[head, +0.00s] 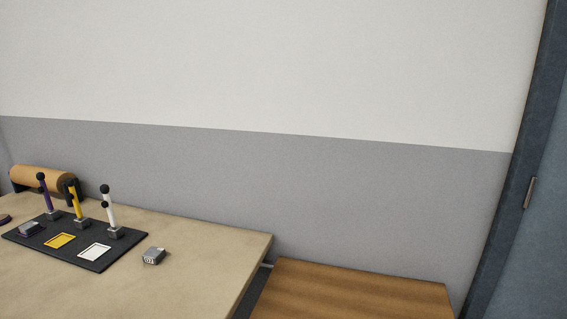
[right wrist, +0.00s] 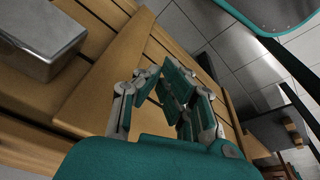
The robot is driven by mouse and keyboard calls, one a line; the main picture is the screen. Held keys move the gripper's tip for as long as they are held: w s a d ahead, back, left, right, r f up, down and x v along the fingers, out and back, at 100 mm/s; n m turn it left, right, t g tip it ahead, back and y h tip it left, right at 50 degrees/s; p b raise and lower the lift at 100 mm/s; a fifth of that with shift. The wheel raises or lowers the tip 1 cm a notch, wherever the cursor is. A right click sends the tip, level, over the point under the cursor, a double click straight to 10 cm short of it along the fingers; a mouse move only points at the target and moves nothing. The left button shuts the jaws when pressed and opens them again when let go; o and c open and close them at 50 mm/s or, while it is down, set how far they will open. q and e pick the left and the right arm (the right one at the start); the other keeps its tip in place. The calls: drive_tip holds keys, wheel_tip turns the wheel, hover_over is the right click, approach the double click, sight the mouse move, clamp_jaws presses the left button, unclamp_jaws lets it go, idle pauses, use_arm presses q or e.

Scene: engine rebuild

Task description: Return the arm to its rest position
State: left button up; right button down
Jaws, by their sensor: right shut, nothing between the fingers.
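My right gripper (right wrist: 170,84) shows in the right wrist view. Its teal and grey fingers are shut with nothing between them, over slatted wood (right wrist: 108,66). Neither gripper is in the head view, and my left gripper is in no view.
In the head view, a workbench (head: 205,247) at lower left bears a black board (head: 126,246) with purple, yellow and white levers. A small grey block (head: 153,256) lies beside it. A wooden surface (head: 350,293) adjoins at right. A grey metal box (right wrist: 40,38) is at the wrist view's upper left.

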drive_tip(key=s+d+f+g, duration=0.1)
drive_tip(key=s+f, duration=0.3)
drive_tip(key=f, duration=0.6)
drive_tip(key=s+f, duration=0.4)
drive_tip(key=f, duration=0.5)
drive_tip(key=s+d+f, duration=0.2)
drive_tip(key=s+f, duration=0.6)
drive_tip(key=s, duration=0.3)
drive_tip(key=shift+s+d+g, duration=0.2)
drive_tip(key=shift+s+g, duration=0.1)
drive_tip(key=shift+g, duration=0.1)
drive_tip(key=shift+s, duration=0.1)
